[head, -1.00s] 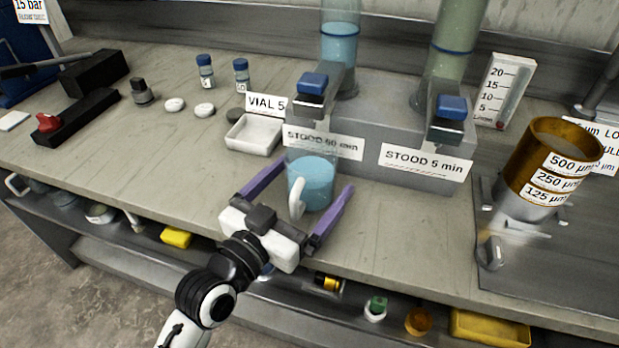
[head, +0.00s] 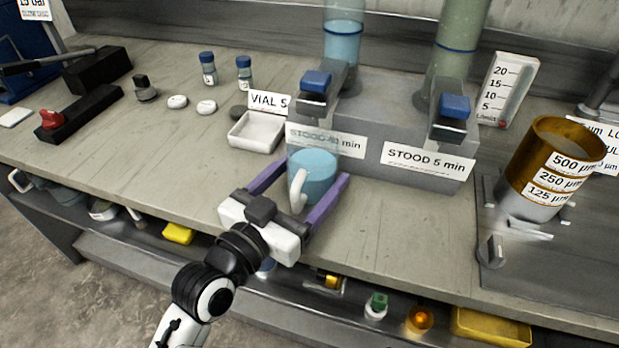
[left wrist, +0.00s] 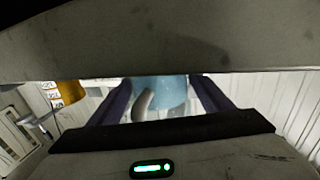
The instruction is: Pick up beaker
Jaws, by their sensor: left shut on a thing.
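The beaker (head: 316,178) is clear, holds pale blue liquid and has a white handle facing my gripper. It stands in front of the "STOOD 40 min" label, below the block with the taps. My left gripper (head: 299,184) has its two purple fingers shut on the beaker, one on each side. In the left wrist view the blue beaker (left wrist: 160,95) shows between the fingers, partly hidden by the gripper body. I cannot tell whether its base is clear of the bench. My right gripper is not in view.
The grey block (head: 380,115) with two blue-capped taps stands just behind the beaker. A white tray (head: 257,132) lies behind left. A brown sieve stack (head: 548,160) stands at the right. The bench front (head: 370,235) is clear.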

